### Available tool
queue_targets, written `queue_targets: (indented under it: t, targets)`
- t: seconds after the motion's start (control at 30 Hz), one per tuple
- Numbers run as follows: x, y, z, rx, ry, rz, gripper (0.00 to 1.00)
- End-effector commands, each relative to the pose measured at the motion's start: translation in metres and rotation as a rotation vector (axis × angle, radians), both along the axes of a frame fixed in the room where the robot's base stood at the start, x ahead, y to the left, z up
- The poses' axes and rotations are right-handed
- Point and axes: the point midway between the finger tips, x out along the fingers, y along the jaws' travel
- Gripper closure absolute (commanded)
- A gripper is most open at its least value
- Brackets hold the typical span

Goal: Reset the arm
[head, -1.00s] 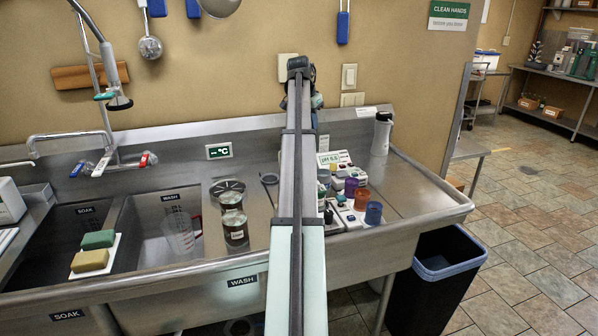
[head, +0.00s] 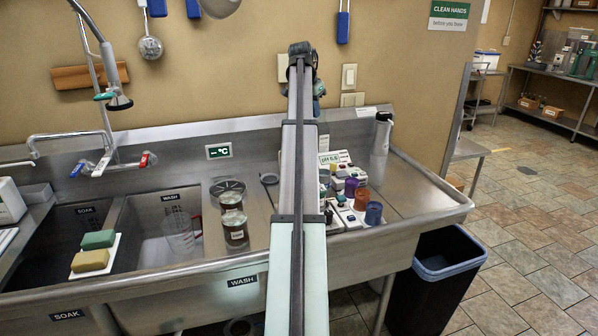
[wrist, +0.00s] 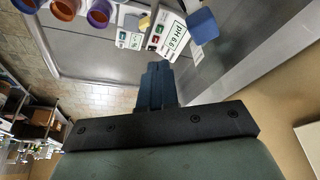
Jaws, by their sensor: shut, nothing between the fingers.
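My arm reaches out over the steel sink counter (head: 400,200) in the head view, its far end raised in front of the tan wall. In the wrist view my gripper (wrist: 157,82) has its dark blue fingers together with nothing between them. In the head view the fingers are mostly hidden behind the far end of the arm. The fingers are clear of the pH meter (wrist: 174,40), which lies beyond them in the wrist view.
Purple (head: 351,187), orange (head: 362,199) and blue (head: 374,213) cups stand right of my arm. Two jars (head: 235,229) stand left of it. A steel cylinder (head: 381,145) stands by the wall. Sponges (head: 90,260) lie between the basins. A bin (head: 446,250) stands at right.

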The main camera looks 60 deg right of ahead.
Motion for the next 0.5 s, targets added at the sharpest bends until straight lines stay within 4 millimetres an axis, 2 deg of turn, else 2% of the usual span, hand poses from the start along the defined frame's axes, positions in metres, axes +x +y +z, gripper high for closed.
queue_targets:
  t: [0.23,0.5]
  targets:
    - [0.000,0.000,0.016,0.000,0.000,0.000,1.00]
    - [0.000,0.000,0.018,0.000,0.000,0.000,1.00]
